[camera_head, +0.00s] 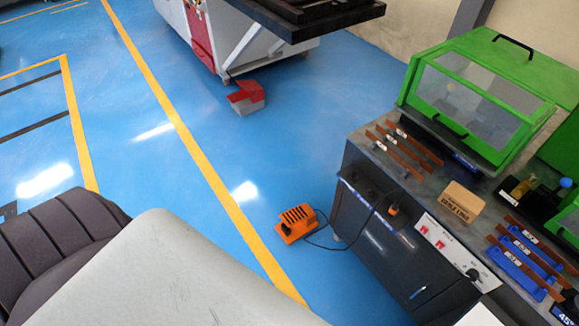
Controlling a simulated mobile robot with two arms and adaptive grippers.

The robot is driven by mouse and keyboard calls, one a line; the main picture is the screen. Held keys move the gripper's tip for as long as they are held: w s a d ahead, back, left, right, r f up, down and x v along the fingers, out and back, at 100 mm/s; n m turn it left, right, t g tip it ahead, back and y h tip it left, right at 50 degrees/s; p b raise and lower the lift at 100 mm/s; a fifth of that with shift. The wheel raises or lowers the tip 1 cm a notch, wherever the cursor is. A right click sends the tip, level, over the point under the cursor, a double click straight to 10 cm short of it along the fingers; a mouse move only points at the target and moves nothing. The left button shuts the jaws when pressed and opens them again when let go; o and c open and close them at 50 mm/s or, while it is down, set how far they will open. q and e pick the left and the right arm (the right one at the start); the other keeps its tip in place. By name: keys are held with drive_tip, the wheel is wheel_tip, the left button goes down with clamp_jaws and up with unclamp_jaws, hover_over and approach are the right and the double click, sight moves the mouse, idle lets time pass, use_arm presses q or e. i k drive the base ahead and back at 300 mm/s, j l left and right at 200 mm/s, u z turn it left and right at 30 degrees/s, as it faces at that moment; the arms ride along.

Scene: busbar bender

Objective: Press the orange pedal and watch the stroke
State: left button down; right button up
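The orange pedal (296,222) sits on the blue floor, just left of the dark workbench cabinet (372,238). Its top has dark slots, and a black cable runs from it to the cabinet front. The busbar bender's green-framed clear cover (478,100) stands shut on the bench. Neither of my grippers shows in the view, and nothing is seen touching the pedal. A large grey surface of what seems to be my own body fills the lower left.
Copper bars (408,148) lie on the bench beside a cardboard sign (461,202); more bars lie on blue holders (522,262). A red-and-grey foot pedal (246,97) stands by a machine at the top. Blue floor (225,150) with a yellow line is open between.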

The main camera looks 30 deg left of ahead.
sight(293, 216)
drive_tip(key=i+j, duration=0.15)
drive_tip(key=j, duration=0.25)
drive_tip(key=i+j, duration=0.2)
drive_tip(key=j, duration=0.2)
drive_tip(key=i+j, duration=0.15)
drive_tip(key=j, duration=0.25)
drive_tip(key=i+j, duration=0.15)
drive_tip(key=j, duration=0.25)
